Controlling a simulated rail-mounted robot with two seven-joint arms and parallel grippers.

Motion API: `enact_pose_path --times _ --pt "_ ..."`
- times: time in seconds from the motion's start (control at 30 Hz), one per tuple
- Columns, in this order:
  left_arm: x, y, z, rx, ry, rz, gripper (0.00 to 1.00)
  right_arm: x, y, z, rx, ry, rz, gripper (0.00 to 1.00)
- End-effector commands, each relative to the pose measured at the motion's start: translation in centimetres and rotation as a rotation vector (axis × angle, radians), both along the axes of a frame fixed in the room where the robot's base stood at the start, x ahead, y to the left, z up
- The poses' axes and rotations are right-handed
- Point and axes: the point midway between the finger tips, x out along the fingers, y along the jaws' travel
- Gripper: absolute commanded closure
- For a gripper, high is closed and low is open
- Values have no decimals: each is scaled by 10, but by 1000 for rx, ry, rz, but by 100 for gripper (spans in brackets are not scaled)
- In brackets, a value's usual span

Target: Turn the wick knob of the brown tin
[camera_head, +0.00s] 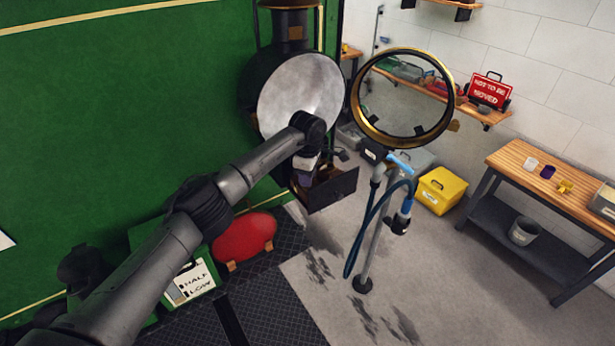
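A dark brown open box (335,189), which may be the brown tin, sits below the large lamp on the green tram front. I cannot make out a wick knob on it. My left arm reaches in from the lower left across the lamp. My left gripper (304,178) points down at the left side of the box and hides part of it. Its fingers are small and dark, so I cannot tell whether they are open or touching anything. My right gripper is not in view.
The lamp's silver reflector (300,92) stands behind my wrist. Its brass-rimmed glass door (446,126) hangs open to the right. A standpipe with a blue hose (358,240) stands on the floor. A yellow box (440,190) and a wooden bench (540,172) are farther right.

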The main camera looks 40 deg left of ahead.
Motion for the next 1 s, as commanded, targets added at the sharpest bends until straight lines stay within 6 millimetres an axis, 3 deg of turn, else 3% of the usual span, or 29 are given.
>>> enact_pose_path --times 0.23,0.57,1.0 --pt "0 0 0 0 0 0 98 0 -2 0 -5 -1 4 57" --pt "0 0 0 2 1 60 98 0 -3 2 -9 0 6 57" --pt "0 0 1 1 -1 429 98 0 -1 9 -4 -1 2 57"
